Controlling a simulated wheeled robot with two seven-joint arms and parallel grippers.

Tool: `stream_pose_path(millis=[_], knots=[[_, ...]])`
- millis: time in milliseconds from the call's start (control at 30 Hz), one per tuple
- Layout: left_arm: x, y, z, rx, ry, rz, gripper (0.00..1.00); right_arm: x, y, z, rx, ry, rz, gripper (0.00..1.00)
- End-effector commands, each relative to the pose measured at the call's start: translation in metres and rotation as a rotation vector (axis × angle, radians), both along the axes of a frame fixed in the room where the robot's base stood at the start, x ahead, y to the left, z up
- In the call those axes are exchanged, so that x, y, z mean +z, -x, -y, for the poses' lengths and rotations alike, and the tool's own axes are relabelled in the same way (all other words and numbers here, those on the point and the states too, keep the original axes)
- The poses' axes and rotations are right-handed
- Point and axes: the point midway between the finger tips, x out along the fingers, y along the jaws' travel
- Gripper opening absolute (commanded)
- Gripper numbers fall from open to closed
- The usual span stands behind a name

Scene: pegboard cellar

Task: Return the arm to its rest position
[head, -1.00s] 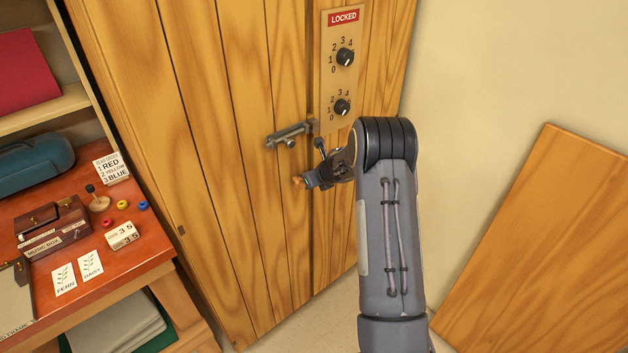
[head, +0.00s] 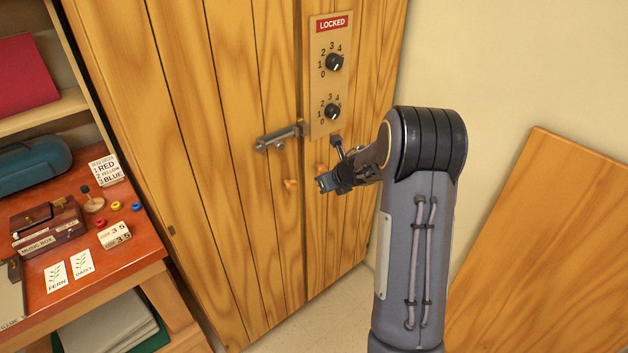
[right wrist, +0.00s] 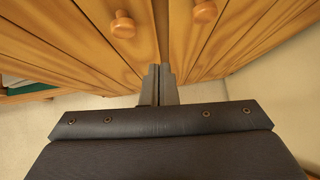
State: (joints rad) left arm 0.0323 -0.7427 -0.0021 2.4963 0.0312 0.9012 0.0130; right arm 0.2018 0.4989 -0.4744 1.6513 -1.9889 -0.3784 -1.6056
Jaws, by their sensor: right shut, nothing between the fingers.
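My right arm comes up from the lower right in the head view, bent at a black joint. Its gripper (head: 324,183) is in front of the wooden cabinet doors (head: 225,160), near the door knobs and below the bolt. In the right wrist view the gripper's two fingers (right wrist: 160,86) are together, with nothing between them. Two round wooden knobs (right wrist: 122,24) and (right wrist: 206,11) show beyond the fingertips, apart from them. My left gripper is not in the head view.
A dial plate (head: 331,75) reading LOCKED and a metal bolt (head: 279,138) are on the cabinet. A red-brown desk (head: 130,256) with a music box (head: 47,228) and cards stands at left. A wooden panel (head: 550,235) leans at right. Floor shows below the cabinet.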

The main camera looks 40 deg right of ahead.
Motion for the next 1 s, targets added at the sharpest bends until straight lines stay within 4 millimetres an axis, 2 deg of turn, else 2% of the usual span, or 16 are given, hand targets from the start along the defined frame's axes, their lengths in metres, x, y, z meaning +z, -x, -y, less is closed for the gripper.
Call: stream_pose_path(millis=[267, 367, 467, 500, 567, 600, 667, 700, 767, 800, 900, 1000], knots=[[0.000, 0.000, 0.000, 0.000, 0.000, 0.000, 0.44, 0.005, 0.003, 0.001, -0.011, -0.006, 0.005, 0.00], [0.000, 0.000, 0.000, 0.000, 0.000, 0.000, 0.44, 0.023, 0.004, 0.001, -0.118, -0.074, 0.056, 0.00], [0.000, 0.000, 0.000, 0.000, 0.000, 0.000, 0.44, 0.064, 0.014, 0.002, -0.382, -0.268, 0.172, 0.00], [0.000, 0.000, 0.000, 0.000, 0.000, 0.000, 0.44, 0.083, 0.023, 0.001, -0.524, -0.386, 0.225, 0.00], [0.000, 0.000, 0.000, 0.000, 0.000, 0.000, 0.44, 0.108, 0.044, -0.002, -0.760, -0.598, 0.296, 0.00], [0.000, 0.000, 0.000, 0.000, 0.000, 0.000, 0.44, 0.120, 0.061, -0.008, -0.919, -0.753, 0.330, 0.00], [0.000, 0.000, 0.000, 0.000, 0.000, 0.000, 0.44, 0.131, 0.091, -0.020, -1.154, -0.991, 0.353, 0.00], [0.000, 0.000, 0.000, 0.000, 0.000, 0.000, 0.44, 0.134, 0.112, -0.033, -1.305, -1.146, 0.350, 0.00], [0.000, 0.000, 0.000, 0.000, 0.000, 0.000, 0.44, 0.134, 0.145, -0.057, -1.526, -1.369, 0.314, 0.00], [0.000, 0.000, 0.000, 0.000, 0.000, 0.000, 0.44, 0.132, 0.168, -0.076, -1.674, -1.510, 0.270, 0.00], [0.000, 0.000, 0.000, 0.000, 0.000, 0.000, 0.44, 0.121, 0.220, -0.130, -2.011, -1.778, 0.104, 0.00], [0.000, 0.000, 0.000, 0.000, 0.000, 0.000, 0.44, 0.110, 0.263, -0.178, -2.287, -1.922, -0.086, 0.00]])
